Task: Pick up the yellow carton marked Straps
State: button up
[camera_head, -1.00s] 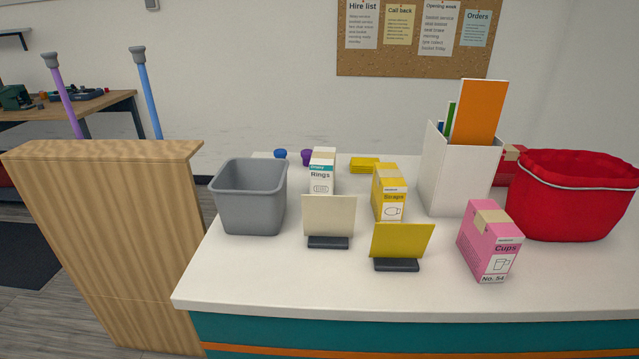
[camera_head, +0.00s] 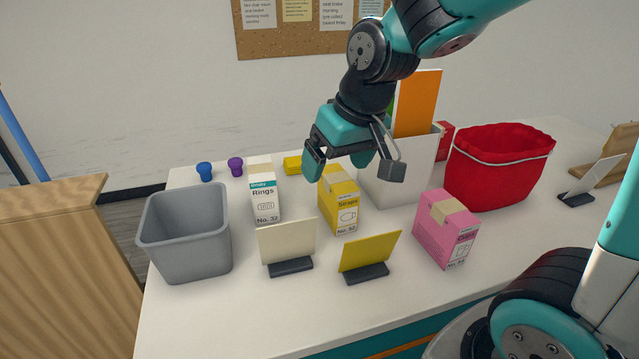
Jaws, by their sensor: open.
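My gripper (camera_head: 338,170) is open and empty, above and slightly behind the carton's top in the picture. Its fingers point down. I cannot tell how far the fingertips are from the carton. The carton's front face and most of its top show.
A white Rings carton (camera_head: 264,193) stands left of it, and a pink Cups carton (camera_head: 445,230) to the right. Cream (camera_head: 287,243) and yellow (camera_head: 370,254) cards stand in front. A white holder (camera_head: 392,186), red basket (camera_head: 495,180) and grey bin (camera_head: 186,236) are nearby.

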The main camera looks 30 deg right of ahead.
jog(key=w+d+m+t+h+p, duration=0.1)
jog(key=w+d+m+h, duration=0.15)
jog(key=w+d, duration=0.4)
jog(key=p, duration=0.2)
send_near(338, 178)
jog(key=x, duration=0.4)
jog(key=shift+s+a+f, duration=0.1)
jog(key=shift+s+f, duration=0.2)
jog(key=shift+f, duration=0.1)
jog(key=shift+w+p+x, duration=0.2)
jog(key=shift+p+x, duration=0.45)
jog(key=shift+x, duration=0.7)
jog(key=shift+w+p+x, duration=0.15)
jog(key=shift+p+x, duration=0.45)
jog(key=shift+x, duration=0.8)
jog(key=shift+w+f, duration=0.15)
jog(key=shift+f, duration=0.1)
jog(key=shift+f, duration=0.25)
jog(key=c, duration=1.3)
jog(key=shift+c, duration=0.4)
jog(key=shift+r, duration=0.2)
